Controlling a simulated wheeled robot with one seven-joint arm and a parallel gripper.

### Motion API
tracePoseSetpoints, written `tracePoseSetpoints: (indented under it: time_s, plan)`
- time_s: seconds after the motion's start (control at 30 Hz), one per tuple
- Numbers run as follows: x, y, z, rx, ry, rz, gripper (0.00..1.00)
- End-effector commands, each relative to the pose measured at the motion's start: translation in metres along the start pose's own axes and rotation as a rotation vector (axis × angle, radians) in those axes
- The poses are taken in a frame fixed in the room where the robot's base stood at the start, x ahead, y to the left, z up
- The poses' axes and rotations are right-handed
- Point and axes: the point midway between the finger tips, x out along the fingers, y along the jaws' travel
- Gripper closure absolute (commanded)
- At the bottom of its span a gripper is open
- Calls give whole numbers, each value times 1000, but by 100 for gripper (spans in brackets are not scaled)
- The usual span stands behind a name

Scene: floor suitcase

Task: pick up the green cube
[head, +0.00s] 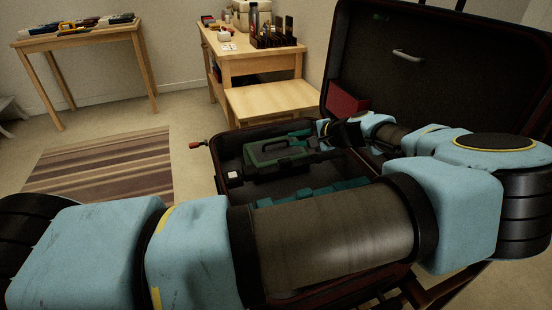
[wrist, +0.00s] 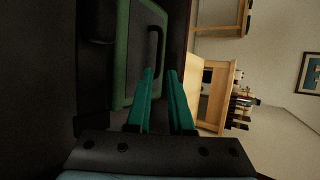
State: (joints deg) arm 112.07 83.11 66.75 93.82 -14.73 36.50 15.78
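No plain green cube can be made out in either view. A dark green box-shaped case (head: 277,152) with a black handle lies inside the open suitcase (head: 228,172). The case also shows at the upper left of the wrist view (wrist: 119,84). My gripper (head: 297,134) is over the suitcase, close to the case's right side, and its teal fingers are hard to make out there. In the wrist view my gripper (wrist: 160,72) has its two fingers apart with nothing between them. The case's handle is just beyond the left fingertip. My arm hides the front of the suitcase.
Teal items (head: 318,194) lie in the suitcase in front of the case. The raised lid (head: 440,85) stands behind my arm. A low wooden table (head: 272,97) and a cluttered workbench (head: 262,57) are behind. A striped rug (head: 100,165) lies on open floor at left.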

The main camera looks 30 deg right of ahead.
Motion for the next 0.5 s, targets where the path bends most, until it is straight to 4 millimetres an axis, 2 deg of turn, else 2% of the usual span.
tracePoseSetpoints:
  time_s: [0.5]
  plan:
    - [62,1,-2,0,-1,0,80]
